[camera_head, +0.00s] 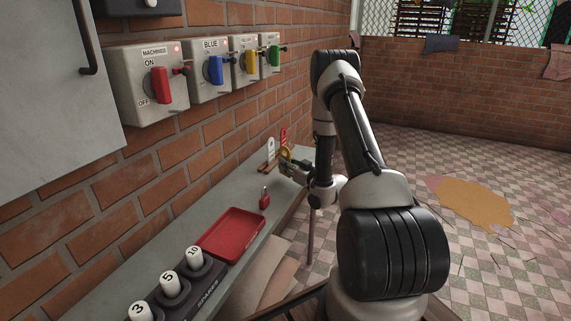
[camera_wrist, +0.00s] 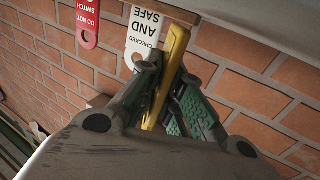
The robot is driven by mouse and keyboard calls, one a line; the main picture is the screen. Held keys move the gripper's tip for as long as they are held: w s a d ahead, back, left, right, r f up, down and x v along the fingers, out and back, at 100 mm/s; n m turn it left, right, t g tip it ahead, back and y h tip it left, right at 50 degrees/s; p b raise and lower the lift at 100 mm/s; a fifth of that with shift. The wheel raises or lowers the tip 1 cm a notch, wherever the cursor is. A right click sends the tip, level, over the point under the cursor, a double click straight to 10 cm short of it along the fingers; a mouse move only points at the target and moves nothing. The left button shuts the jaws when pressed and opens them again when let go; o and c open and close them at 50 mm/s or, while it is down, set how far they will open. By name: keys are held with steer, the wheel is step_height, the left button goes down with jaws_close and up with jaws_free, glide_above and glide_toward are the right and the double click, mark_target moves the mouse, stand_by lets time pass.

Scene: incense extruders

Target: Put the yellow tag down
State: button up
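The yellow tag (camera_wrist: 174,55) is seen edge-on between the fingers of my gripper (camera_wrist: 167,78) in the wrist view. The fingers look shut on it, with the tag sticking out past the fingertips. In the head view the yellow tag (camera_head: 286,152) shows at my gripper (camera_head: 288,163), over the far end of the shelf. A white tag (camera_head: 270,147) reading "checked and safe" and a red tag (camera_head: 283,135) stand upright beside it on a small wooden piece (camera_head: 267,167). The white tag (camera_wrist: 143,32) is close to the fingertips in the wrist view. Its lower part is partly hidden.
The grey shelf (camera_head: 185,229) runs along the brick wall. On it are a red padlock (camera_head: 264,201), a red tray (camera_head: 233,233) and numbered white knobs (camera_head: 169,284) in a dark rack. Switch boxes (camera_head: 140,84) hang above. The shelf between padlock and wall is clear.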

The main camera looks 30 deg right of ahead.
steer(key=o, duration=0.3)
steer(key=shift+r, duration=0.1)
steer(key=r+v, duration=0.1)
steer(key=v, duration=1.1)
steer(key=w+r+n+g+h, duration=0.2)
steer(key=w+r+g+h, duration=0.15)
steer(key=r, duration=0.55)
steer(key=s+a+r+m+g+h, duration=0.1)
steer(key=s+r+m+g+h, duration=0.25)
steer(key=r, duration=0.65)
steer(key=s+a+r+g, duration=0.2)
steer(key=s+a, duration=0.2)
steer(key=s, duration=0.6)
steer(key=s+a+r+m+g+y, duration=0.1)
steer(key=s+a, duration=0.3)
steer(key=s, duration=0.6)
steer(key=s+a+r+g+y, duration=0.1)
steer(key=s+a+r+g, duration=0.2)
steer(key=s, duration=0.7)
steer(key=shift+a+r+m, duration=0.35)
steer(key=shift+a+r, duration=0.2)
